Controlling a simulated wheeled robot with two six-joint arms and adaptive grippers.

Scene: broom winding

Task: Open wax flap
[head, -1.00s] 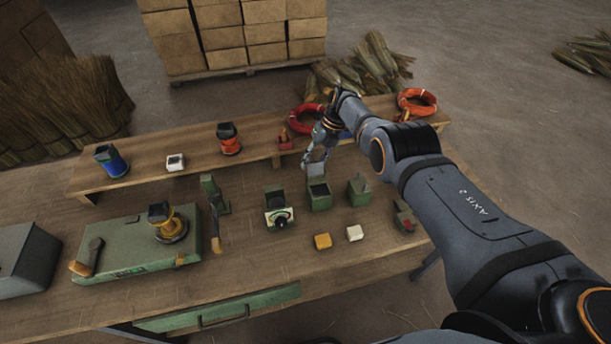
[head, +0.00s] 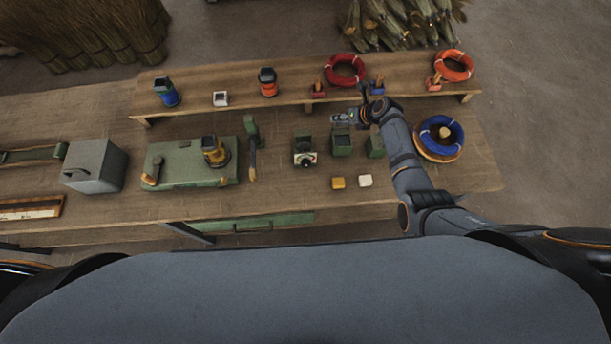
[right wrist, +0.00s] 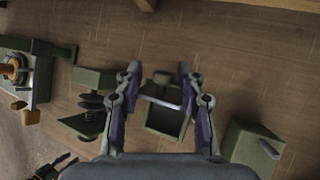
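The green wax box (head: 342,145) stands on the bench in the middle of a row of small green devices. In the right wrist view the box (right wrist: 164,120) shows a dark opening, with its flap (right wrist: 161,93) and a small knob at the far side. The flap appears raised, though its exact angle is hard to tell. My right gripper (right wrist: 159,72) is open, one finger on each side of the flap; I see no clear contact. In the head view the right gripper (head: 345,118) is small, just behind the box.
A green device with a dial (head: 305,152) stands left of the box, another green box (head: 375,146) right. Yellow (head: 338,183) and white (head: 365,181) blocks lie in front. A raised shelf (head: 200,115) behind carries spools and a red ring (head: 345,70).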

